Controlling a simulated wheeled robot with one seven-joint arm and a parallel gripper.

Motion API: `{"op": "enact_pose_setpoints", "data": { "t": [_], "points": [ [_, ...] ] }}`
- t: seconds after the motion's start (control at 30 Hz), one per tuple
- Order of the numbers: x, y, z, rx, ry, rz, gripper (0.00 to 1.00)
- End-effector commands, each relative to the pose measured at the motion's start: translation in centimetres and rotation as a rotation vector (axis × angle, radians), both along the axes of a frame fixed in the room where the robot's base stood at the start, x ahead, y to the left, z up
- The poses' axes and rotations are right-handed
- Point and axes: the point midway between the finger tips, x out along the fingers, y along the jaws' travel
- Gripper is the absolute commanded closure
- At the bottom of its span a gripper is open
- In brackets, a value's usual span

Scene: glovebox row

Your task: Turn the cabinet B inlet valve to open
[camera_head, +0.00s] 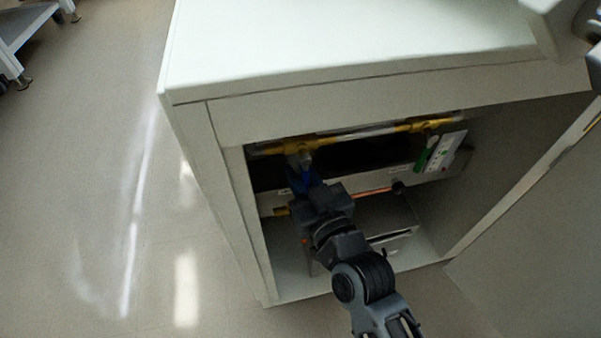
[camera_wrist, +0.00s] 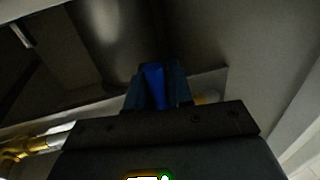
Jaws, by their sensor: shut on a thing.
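A blue valve handle (camera_head: 296,180) hangs below the left brass fitting (camera_head: 300,146) on the pipe inside the open cabinet (camera_head: 232,205). My gripper (camera_head: 306,180) reaches in from the front and is shut on this handle. In the wrist view the blue handle (camera_wrist: 153,86) shows between the two dark fingers of my gripper (camera_wrist: 156,76). My gripper hides most of the handle, so its exact angle is hard to tell. No letter naming the cabinet is readable.
A green handle (camera_head: 424,155) hangs from the right brass fitting (camera_head: 425,126), beside a white panel (camera_head: 446,151). An open door (camera_head: 540,240) stands at the right.

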Motion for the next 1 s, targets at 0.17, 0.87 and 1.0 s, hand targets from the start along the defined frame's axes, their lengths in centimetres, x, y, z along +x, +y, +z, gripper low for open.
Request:
{"op": "enact_pose_setpoints", "data": {
  "t": [0.17, 0.87, 1.0],
  "points": [
    [-0.02, 0.0, -0.01, 0.0, 0.0, 0.0, 1.0],
    [0.08, -0.44, -0.15, -0.092, -0.027, 0.0, 1.0],
    [0.21, -0.87, -0.07, -0.185, -0.054, 0.0, 1.0]
  ]
}}
